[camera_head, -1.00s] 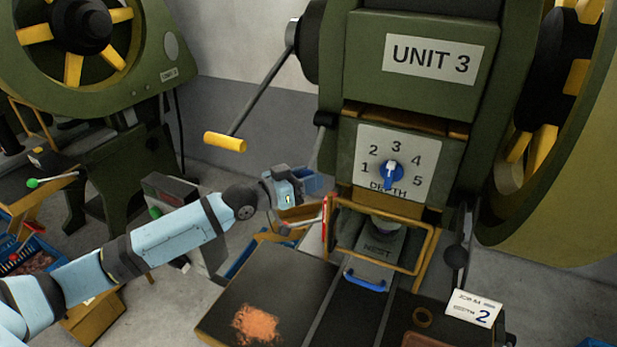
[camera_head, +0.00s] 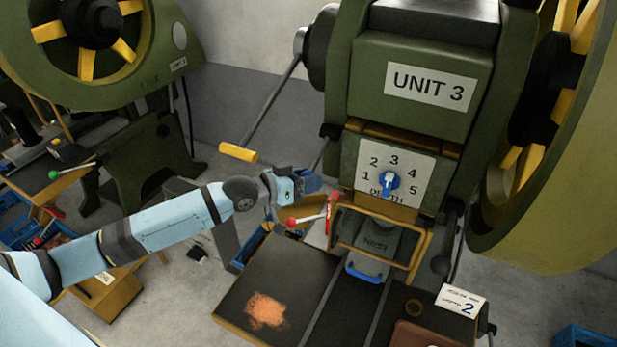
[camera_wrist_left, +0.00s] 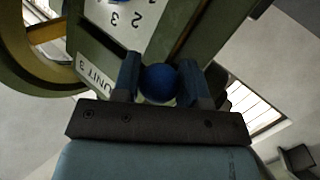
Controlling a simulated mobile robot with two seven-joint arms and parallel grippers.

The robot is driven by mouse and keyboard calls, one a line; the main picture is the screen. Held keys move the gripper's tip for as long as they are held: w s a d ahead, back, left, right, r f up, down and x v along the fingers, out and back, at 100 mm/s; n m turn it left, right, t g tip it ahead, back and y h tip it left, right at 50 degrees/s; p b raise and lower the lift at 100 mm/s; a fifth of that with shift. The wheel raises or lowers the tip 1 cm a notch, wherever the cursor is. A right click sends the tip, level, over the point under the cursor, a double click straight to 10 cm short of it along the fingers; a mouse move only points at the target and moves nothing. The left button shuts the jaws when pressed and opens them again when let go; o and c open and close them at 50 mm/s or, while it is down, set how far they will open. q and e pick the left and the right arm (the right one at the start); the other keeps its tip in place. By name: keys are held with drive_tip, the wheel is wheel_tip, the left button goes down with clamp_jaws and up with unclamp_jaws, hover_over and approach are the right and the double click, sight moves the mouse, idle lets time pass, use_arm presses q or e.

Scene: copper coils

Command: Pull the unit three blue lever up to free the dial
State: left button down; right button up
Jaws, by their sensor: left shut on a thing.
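The blue lever's round blue knob (camera_wrist_left: 160,83) sits between the two fingers of my left gripper (camera_wrist_left: 160,88) in the left wrist view. The gripper is shut on it. In the head view my left gripper (camera_head: 308,183) is at the left side of the unit 3 press (camera_head: 420,110), just left of the dial plate. A dark lever rod (camera_head: 320,156) runs from the press side down to it; the knob is mostly hidden there. The dial (camera_head: 389,182) has a blue pointer on a white plate (camera_head: 418,172) numbered 1 to 5; it points up near 3. My right gripper is out of view.
A red-and-white lever (camera_head: 310,218) is just below my gripper, beside the yellow guard frame (camera_head: 425,255). A crank with a yellow handle (camera_head: 238,152) hangs to the upper left. A blue handle (camera_head: 362,272) and a card reading 2 (camera_head: 460,300) are lower down.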

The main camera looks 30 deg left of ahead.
use_arm(q)
drive_tip(key=c, duration=0.9)
unclamp_jaws()
drive_tip(key=shift+r, duration=0.1)
drive_tip(key=shift+o, duration=1)
drive_tip(key=shift+s, duration=0.1)
drive_tip(key=b+v, duration=0.1)
drive_tip(key=v, duration=1.2)
drive_tip(key=shift+s+a+b, duration=0.15)
drive_tip(key=shift+s+b, duration=0.25)
